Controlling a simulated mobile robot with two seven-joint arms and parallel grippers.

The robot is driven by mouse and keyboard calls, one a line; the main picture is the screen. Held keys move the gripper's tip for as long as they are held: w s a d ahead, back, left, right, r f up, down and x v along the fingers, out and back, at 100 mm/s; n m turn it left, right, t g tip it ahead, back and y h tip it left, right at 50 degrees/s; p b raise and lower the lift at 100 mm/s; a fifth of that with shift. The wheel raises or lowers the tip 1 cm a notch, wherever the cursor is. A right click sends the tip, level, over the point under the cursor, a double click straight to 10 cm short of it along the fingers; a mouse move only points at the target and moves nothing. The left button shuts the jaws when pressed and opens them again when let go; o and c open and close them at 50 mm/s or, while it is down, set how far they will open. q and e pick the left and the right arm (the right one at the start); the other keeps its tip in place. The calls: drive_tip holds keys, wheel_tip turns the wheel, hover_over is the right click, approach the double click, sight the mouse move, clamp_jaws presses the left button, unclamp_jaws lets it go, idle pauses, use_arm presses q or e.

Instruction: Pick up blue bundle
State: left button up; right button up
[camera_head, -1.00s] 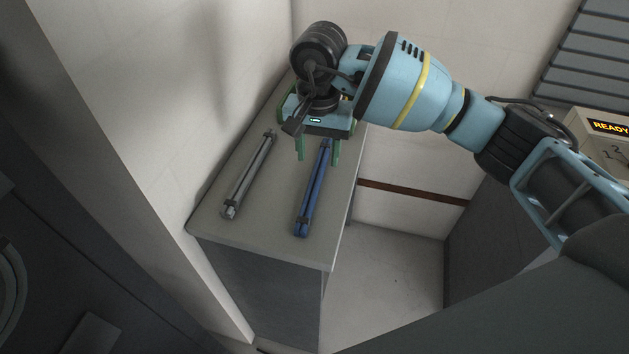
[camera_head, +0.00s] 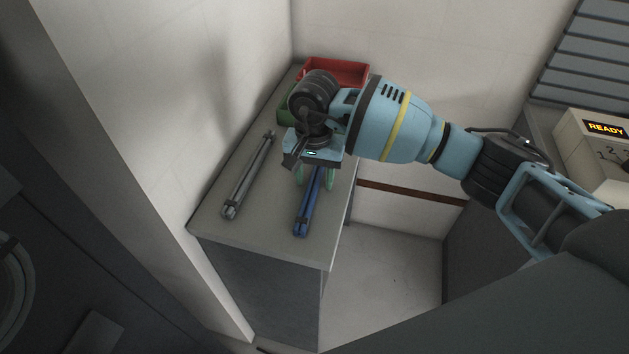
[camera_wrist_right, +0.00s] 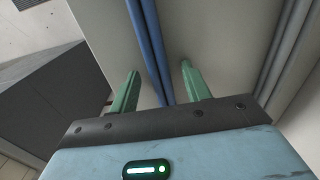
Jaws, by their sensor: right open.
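The blue bundle (camera_head: 306,212) lies lengthwise on the grey cabinet top, near its right edge. My right gripper (camera_head: 314,180) is over the far part of the bundle, pointing down, with its green fingers on either side of it. In the right wrist view the two fingers (camera_wrist_right: 157,82) are apart, and the blue bundle (camera_wrist_right: 150,45) runs between them, closer to the left finger. The gripper is open and empty. The bundle's far end is hidden under the gripper. My left gripper is not in view.
A grey bundle (camera_head: 247,177) lies to the left on the same cabinet top (camera_head: 265,225). A red tray (camera_head: 338,70) and a green tray (camera_head: 286,107) stand at the back. A wall borders the left side. A box reading READY (camera_head: 600,140) is at right.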

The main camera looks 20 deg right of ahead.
sight(315, 180)
clamp_jaws()
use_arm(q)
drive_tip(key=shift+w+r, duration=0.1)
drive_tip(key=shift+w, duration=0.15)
use_arm(e)
drive_tip(key=shift+r, duration=0.15)
drive_tip(key=shift+r, duration=0.55)
drive_tip(key=shift+s+r, duration=0.25)
drive_tip(key=shift+r, duration=0.85)
drive_tip(key=s, duration=0.9)
drive_tip(key=s+r+b, duration=0.1)
drive_tip(key=s, duration=0.4)
drive_tip(key=shift+a+r, duration=0.1)
drive_tip(key=shift+a, duration=0.05)
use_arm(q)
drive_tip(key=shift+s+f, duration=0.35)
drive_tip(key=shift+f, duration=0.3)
use_arm(e)
drive_tip(key=shift+s+r, duration=0.1)
drive_tip(key=shift+s, duration=0.7)
